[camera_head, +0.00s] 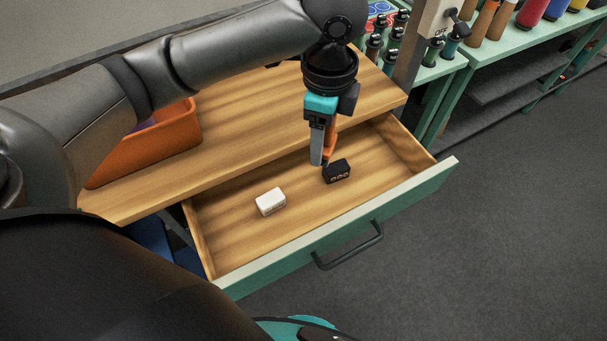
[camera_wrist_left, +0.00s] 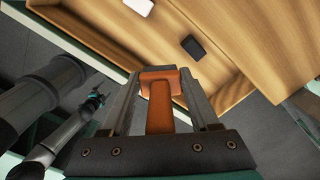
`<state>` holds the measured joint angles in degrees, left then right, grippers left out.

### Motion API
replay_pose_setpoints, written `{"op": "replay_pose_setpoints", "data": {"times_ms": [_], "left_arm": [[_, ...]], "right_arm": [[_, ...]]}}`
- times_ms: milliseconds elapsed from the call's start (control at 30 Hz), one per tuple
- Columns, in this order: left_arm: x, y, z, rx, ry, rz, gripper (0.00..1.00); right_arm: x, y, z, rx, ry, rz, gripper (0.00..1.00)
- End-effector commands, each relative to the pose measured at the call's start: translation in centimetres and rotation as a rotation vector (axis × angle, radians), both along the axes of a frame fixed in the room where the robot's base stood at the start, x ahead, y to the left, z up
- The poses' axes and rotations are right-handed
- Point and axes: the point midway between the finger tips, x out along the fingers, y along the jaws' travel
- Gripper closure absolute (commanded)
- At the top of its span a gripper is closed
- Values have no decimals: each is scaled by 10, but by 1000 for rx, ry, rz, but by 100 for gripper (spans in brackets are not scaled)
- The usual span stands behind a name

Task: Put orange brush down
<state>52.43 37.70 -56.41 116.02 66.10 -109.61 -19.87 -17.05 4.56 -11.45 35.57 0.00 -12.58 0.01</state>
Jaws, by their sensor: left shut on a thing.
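The orange brush (camera_wrist_left: 160,105) is held between the two fingers of my left gripper (camera_head: 321,160). In the head view only a strip of the brush (camera_head: 330,140) shows behind the near finger. The gripper points down over the open drawer (camera_head: 240,240), close to a black block in the picture. In the left wrist view the brush sits between the finger plates (camera_wrist_left: 159,80). Whether the brush touches the drawer floor cannot be told. Part of my other arm seems to show at the left of the wrist view, too small to tell its jaws.
In the drawer lie a white block (camera_head: 270,201) and a black block (camera_head: 337,171). An orange bin (camera_head: 150,150) stands on the wooden top (camera_head: 240,125). The drawer floor is bare around the white block. Green shelves (camera_head: 520,55) with bottles stand at upper right.

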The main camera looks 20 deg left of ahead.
Motion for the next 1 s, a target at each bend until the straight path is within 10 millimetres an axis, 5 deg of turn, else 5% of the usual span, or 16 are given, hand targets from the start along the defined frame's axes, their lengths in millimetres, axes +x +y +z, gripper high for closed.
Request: {"op": "replay_pose_setpoints", "data": {"times_ms": [300,600,767,1000], "left_arm": [[-12,-14,11,-8,7,-501,95],[-18,-19,9,-10,7,-734,95],[-19,-19,-20,-9,13,-748,95],[-19,-18,-86,-8,13,-745,95]], "right_arm": [[0,0,41,0,0,0,0],[0,0,54,0,1,0,0],[-1,0,49,0,2,0,0],[-2,0,41,-1,3,0,0]]}}
